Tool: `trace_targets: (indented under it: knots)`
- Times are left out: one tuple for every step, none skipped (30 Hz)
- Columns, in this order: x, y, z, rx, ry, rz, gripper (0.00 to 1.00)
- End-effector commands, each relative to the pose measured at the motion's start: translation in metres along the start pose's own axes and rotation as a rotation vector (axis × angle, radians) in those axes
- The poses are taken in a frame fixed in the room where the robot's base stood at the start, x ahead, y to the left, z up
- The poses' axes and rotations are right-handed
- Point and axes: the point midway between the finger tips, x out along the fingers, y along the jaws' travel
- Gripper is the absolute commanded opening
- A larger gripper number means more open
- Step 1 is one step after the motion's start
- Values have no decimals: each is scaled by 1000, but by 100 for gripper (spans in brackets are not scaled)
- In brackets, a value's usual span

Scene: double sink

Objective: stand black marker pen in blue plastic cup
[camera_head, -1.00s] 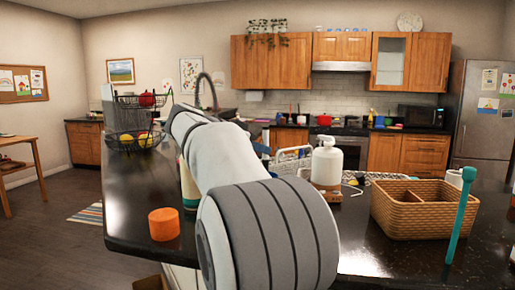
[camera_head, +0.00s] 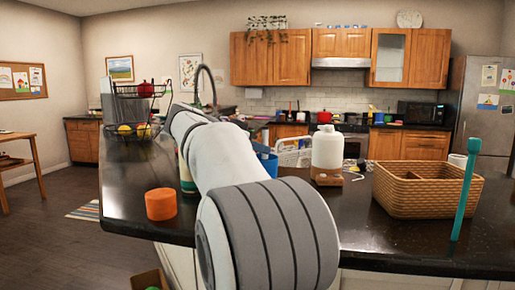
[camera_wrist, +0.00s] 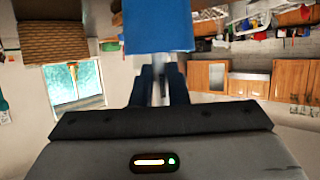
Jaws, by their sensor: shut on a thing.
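The blue plastic cup (camera_head: 266,158) shows in part behind the right side of my arm in the head view. In the wrist view the cup (camera_wrist: 158,25) fills the top middle, right at my fingertips. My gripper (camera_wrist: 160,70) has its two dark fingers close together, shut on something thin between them. A narrow dark strip there looks like the black marker pen (camera_wrist: 162,84). The rest of the pen is hidden, and I cannot tell whether it is inside the cup. My arm hides the gripper in the head view.
A white bottle (camera_head: 327,150) and a white rack (camera_head: 292,155) stand right of the arm. A woven basket (camera_head: 425,195) and a teal upright stick (camera_head: 464,200) are farther right. An orange cylinder (camera_head: 160,204) sits near the left counter edge.

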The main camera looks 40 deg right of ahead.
Motion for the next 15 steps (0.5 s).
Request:
trace_targets:
  knots:
    - [0,0,0,0,0,0,15]
    - [0,0,0,0,0,0,17]
    - [0,0,0,0,0,0,20]
    - [0,0,0,0,0,0,23]
    - [0,0,0,0,0,0,25]
    - [0,0,0,0,0,-1,29]
    - [0,0,0,0,0,-1,31]
    - [0,0,0,0,0,-1,34]
    - [0,0,0,0,0,-1,37]
    - [0,0,0,0,0,-1,39]
    - [0,0,0,0,0,-1,39]
    - [0,0,0,0,0,-1,39]
    - [-1,0,0,-1,0,-1,39]
    - [-1,0,0,-1,0,-2,39]
    - [-1,-1,0,-1,0,-2,39]
